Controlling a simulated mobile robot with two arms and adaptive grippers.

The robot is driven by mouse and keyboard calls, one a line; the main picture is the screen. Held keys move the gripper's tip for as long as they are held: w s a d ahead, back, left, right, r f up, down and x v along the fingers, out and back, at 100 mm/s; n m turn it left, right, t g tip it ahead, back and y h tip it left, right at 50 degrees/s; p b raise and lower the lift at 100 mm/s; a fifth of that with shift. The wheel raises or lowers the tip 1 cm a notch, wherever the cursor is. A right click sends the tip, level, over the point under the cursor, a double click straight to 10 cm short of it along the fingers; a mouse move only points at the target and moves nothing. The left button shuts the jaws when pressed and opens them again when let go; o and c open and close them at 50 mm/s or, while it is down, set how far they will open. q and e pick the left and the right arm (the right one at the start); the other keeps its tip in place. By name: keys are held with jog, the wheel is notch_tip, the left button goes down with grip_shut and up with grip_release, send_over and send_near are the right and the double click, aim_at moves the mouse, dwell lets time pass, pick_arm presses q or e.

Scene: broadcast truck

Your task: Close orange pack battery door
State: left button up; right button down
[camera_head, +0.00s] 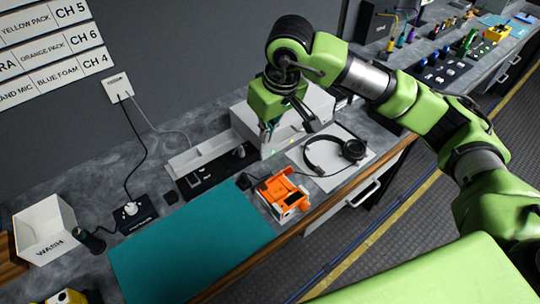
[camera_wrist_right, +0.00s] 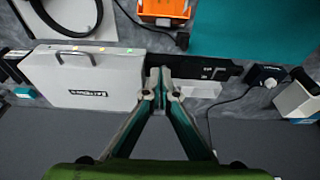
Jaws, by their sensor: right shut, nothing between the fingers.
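The orange pack (camera_head: 281,193) sits on the desk at the right end of the teal mat, near the front edge. Its near right side shows a pale part, and I cannot tell how its battery door stands. Part of the pack also shows at the top of the right wrist view (camera_wrist_right: 163,9). My right gripper (camera_head: 269,132) is above the back of the desk, behind the pack and apart from it. Its fingers meet with nothing between them, as the wrist view (camera_wrist_right: 163,76) shows. My left gripper is out of view.
A teal mat (camera_head: 190,245) lies left of the pack. Headphones (camera_head: 350,150) lie on a white sheet to its right. A white box unit (camera_head: 322,103) and a black strip device (camera_head: 193,187) stand behind. A WASH bin (camera_head: 48,235) is far left.

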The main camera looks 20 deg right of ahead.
aim_at(274, 176)
jog(key=f+p, duration=0.1)
jog(key=f, duration=0.1)
jog(key=s+f+p, duration=0.1)
jog(key=f, duration=0.2)
jog(key=s+f+p, duration=0.1)
jog(key=f+p, duration=0.1)
jog(key=shift+d+f, duration=0.15)
jog(key=shift+d, duration=0.2)
jog(key=shift+f, duration=0.1)
